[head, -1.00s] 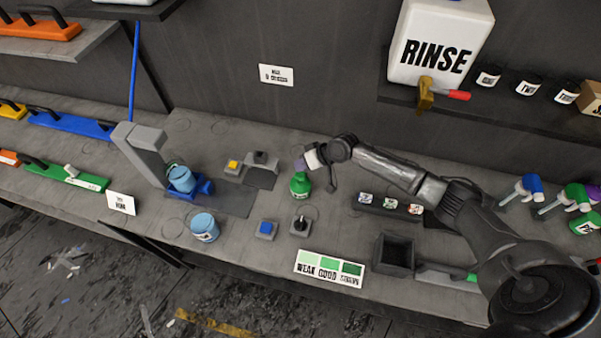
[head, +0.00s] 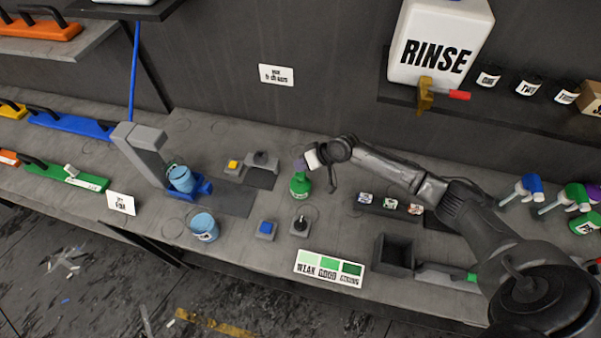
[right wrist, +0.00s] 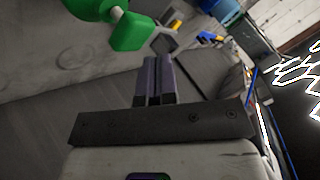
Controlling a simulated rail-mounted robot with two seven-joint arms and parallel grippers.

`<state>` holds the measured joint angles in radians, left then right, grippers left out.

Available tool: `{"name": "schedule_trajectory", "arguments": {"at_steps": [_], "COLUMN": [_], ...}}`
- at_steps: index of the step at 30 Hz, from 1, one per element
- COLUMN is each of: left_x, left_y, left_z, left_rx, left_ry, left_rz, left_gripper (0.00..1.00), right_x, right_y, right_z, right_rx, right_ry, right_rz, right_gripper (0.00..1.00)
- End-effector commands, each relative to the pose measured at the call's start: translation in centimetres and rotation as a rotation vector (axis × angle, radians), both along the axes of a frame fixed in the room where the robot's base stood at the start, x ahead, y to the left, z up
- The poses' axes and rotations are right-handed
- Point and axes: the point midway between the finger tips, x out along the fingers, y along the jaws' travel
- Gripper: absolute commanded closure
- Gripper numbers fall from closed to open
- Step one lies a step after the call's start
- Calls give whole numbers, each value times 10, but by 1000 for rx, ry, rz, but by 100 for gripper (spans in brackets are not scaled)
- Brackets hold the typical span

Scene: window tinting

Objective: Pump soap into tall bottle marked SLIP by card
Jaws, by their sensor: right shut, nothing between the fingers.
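A green bottle (head: 300,186) stands on the bench near the middle of the head view. My right gripper (head: 301,166) is just above it, with purple fingertips close to its top; I cannot tell whether they touch. In the right wrist view the purple fingers (right wrist: 154,80) are shut together with nothing between them. A green part (right wrist: 131,30) shows beside them there, apart from the fingertips in the picture. I cannot read SLIP on any bottle. A colour card marked WEAK, GOOD, STRONG (head: 330,269) lies at the bench's front. My left gripper is not in view.
A light blue bucket (head: 180,178) sits at a grey stand (head: 144,152); another blue bucket (head: 204,227) stands in front. A blue button block (head: 265,230) and a small dark-topped block (head: 300,225) lie before the green bottle. A RINSE tank (head: 436,45) is on the shelf.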

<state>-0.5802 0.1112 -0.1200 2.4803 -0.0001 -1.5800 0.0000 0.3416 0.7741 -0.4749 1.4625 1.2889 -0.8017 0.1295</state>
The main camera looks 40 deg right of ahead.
Motion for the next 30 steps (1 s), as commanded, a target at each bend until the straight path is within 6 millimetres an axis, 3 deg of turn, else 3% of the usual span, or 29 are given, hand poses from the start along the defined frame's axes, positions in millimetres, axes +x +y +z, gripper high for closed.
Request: {"name": "schedule_trajectory", "arguments": {"at_steps": [30], "left_x": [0], "left_y": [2], "left_z": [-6], "left_rx": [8], "left_ry": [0], "left_rz": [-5], "left_gripper": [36], "right_x": [0], "right_y": [0], "right_z": [-10], "right_rx": [0], "right_ry": [0], "right_rz": [0], "right_gripper": [100]}}
